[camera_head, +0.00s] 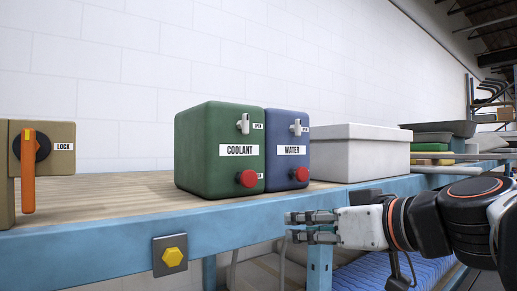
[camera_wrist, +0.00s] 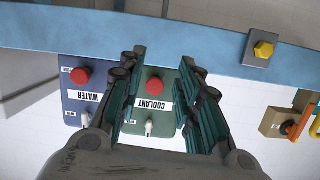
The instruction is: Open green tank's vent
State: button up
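The green tank (camera_head: 207,160), labelled COOLANT, stands on the bench beside a blue tank. On its front are a white lever vent (camera_head: 243,124), upright near the top beside a small OPEN label, and a red knob (camera_head: 247,178) low down. My gripper (camera_head: 291,227) is in front of the bench edge, lower right of the tank, pointing left and touching nothing visible. In the wrist view, which is upside down, the open, empty gripper (camera_wrist: 164,65) frames the green tank (camera_wrist: 171,88), its red knob (camera_wrist: 154,86) and white lever (camera_wrist: 149,128).
The blue WATER tank (camera_head: 287,170) touches or nearly touches the green one and has its own lever and red knob. A tan LOCK box (camera_head: 62,175) with an orange handle stands left. A white bin (camera_head: 362,155) stands right. A yellow bolt (camera_head: 172,257) protrudes from the blue bench edge.

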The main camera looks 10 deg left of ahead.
aim_at(248, 118)
jog(key=w+a+r+n+t+y+p, duration=0.2)
jog(key=r+p, duration=0.5)
jog(key=r, duration=1.3)
jog(key=shift+m, duration=0.4)
jog(key=p+x, duration=0.1)
jog(key=x, duration=0.6)
jog(key=p+x, duration=0.1)
jog(key=x, duration=0.7)
jog(key=shift+s+a+p, duration=0.25)
jog(key=shift+p, duration=0.1)
grip_shut()
